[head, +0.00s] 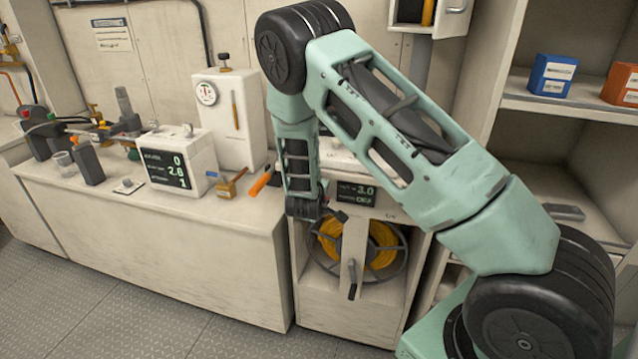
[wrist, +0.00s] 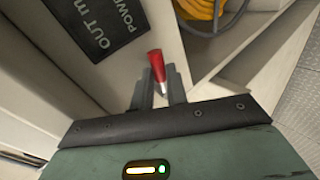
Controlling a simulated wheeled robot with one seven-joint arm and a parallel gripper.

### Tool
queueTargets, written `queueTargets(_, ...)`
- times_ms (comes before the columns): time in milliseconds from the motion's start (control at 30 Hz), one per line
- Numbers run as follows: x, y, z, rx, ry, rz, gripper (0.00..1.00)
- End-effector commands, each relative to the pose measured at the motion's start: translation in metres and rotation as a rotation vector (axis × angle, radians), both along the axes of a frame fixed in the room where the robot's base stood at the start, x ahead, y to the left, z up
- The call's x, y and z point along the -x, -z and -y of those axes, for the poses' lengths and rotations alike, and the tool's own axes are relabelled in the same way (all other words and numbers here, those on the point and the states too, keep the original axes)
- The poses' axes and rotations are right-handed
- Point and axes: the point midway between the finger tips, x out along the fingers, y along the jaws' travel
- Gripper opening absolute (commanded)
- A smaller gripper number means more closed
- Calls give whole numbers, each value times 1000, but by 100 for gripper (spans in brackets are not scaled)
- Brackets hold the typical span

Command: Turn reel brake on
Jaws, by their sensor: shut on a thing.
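A small red-tipped lever (wrist: 156,65) stands between my fingertips in the wrist view; I take it for the reel brake. My gripper (wrist: 160,88) is shut on it, with a finger on each side. In the head view my gripper (head: 314,211) is at the upper left of the reel housing's front, and the lever is hidden there. The reel (head: 384,246) holds yellow line inside the housing, below and right of my gripper.
A crank arm (head: 352,278) hangs in front of the reel. On the left, a counter (head: 150,235) bears a white readout box (head: 178,163), an orange-handled tool (head: 261,181) and other gear. Shelves (head: 560,105) with small boxes stand at the right. The floor (head: 95,310) at front left is clear.

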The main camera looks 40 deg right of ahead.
Motion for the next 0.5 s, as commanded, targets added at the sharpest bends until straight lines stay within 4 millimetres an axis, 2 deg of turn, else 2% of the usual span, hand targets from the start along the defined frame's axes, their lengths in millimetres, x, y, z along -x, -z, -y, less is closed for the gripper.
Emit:
queueTargets(33,0,-9,-1,19,-2,-22,0)
queueTargets(500,0,-8,1,104,2,-130,0)
